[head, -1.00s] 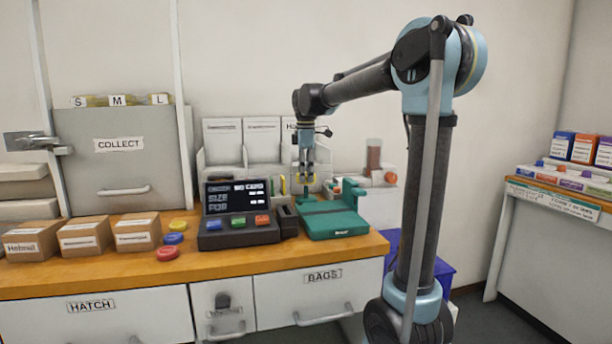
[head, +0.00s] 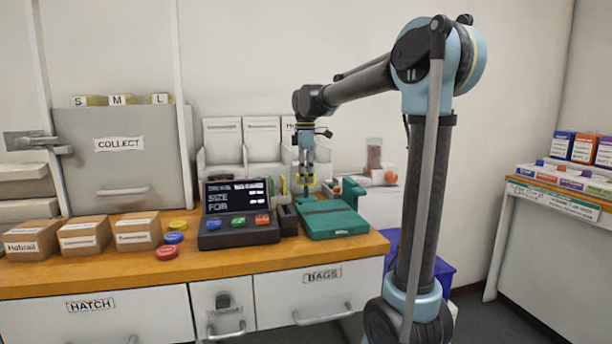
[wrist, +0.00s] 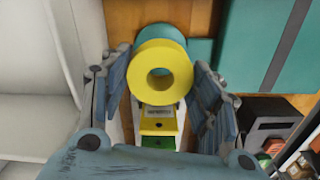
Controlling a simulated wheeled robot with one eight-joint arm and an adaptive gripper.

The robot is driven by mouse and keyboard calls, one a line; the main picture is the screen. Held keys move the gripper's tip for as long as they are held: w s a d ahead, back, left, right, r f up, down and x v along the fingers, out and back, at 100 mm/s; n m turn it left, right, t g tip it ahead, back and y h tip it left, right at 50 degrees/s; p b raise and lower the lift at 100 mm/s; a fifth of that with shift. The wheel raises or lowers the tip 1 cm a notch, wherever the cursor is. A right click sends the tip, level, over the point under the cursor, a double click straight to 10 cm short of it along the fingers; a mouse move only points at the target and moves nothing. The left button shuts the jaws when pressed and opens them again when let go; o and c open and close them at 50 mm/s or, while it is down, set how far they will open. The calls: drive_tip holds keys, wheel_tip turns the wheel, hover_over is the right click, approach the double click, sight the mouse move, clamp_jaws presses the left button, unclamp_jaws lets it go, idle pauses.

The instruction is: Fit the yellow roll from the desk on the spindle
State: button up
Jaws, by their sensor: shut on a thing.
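The yellow roll (wrist: 161,76) is a thick ring with a round hole, seen from above in the wrist view. My gripper (wrist: 160,82) is shut on it, with one finger on each side. In the head view my gripper (head: 306,180) points down behind the dark keypad unit, at the left back of the teal device (head: 335,221). The roll is too small there to make out clearly. A teal rounded part (wrist: 196,50) shows partly behind the roll in the wrist view. I cannot make out the spindle for certain.
A keypad unit (head: 238,240) with a screen stands left of the teal device. Yellow and green labelled blocks (wrist: 158,124) lie below the roll in the wrist view. Cardboard boxes (head: 85,236) and coloured discs (head: 167,252) stand left. The desk's front strip (head: 230,261) is clear.

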drive_tip(key=shift+f, duration=2.45)
idle(0.8)
idle(0.3)
drive_tip(key=o, duration=1.2)
drive_tip(key=shift+c, duration=0.2)
drive_tip(key=shift+r, duration=4.5)
